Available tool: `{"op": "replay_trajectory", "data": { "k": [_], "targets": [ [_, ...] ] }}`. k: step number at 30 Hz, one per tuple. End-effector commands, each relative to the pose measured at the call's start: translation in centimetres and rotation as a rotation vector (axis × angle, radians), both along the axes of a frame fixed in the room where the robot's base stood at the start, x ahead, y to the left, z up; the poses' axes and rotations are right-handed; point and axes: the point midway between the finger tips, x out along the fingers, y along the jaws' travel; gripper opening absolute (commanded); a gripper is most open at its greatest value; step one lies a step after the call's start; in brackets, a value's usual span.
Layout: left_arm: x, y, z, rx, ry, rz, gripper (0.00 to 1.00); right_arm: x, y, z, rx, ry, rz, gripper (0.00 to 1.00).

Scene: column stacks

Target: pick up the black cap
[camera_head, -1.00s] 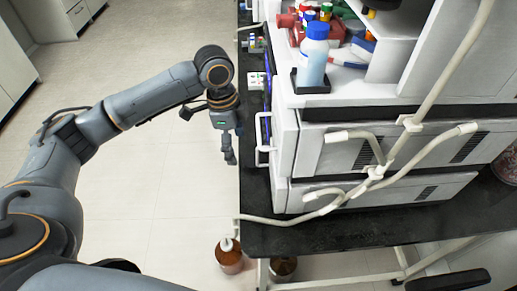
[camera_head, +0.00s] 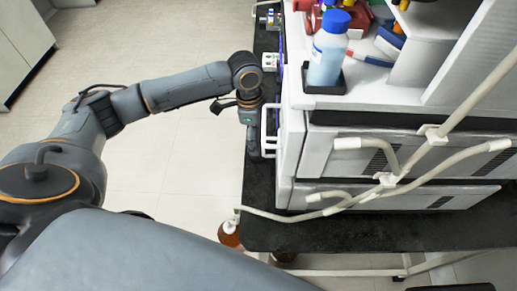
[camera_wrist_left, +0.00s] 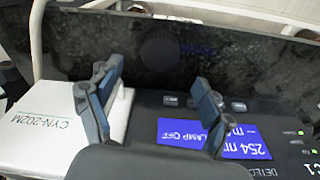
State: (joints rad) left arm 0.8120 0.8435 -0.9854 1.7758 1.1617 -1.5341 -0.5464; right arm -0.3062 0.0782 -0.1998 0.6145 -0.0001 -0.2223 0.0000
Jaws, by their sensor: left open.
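A faint dark round shape (camera_wrist_left: 160,52), which looks like the black cap, lies on the black speckled countertop in the left wrist view. It barely stands out from the dark surface. I cannot make out the cap in the head view. My left gripper (camera_head: 257,152) is at the left edge of the bench, beside the white instrument's handle. In the left wrist view the gripper (camera_wrist_left: 157,76) is open and empty, its two fingers apart, with the round shape beyond and between the fingertips. My right gripper is not in view.
An instrument with blue displays (camera_wrist_left: 185,131) and a white box (camera_wrist_left: 50,125) lie beneath the fingers in the wrist view. The stacked white instrument (camera_head: 340,150) stands right of the gripper, with a blue-capped bottle (camera_head: 328,55) and pale tubing (camera_head: 440,145). Open floor lies left.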

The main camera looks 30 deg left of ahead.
Motion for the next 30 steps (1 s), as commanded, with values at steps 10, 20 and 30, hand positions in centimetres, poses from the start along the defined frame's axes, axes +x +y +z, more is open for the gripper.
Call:
{"op": "replay_trajectory", "data": {
  "k": [10, 20, 30],
  "targets": [
    [-0.2, 0.0, -4.4, 0.0, 0.002, 0.0, 0.8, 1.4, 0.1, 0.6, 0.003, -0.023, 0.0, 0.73],
    [-0.2, 0.0, -5.3, 0.0, -0.001, -0.001, 0.8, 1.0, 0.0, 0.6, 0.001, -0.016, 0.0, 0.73],
    [-0.2, 0.0, -5.2, 0.0, -0.001, -0.001, 0.39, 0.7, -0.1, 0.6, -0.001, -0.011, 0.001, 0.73]
  ]
}}
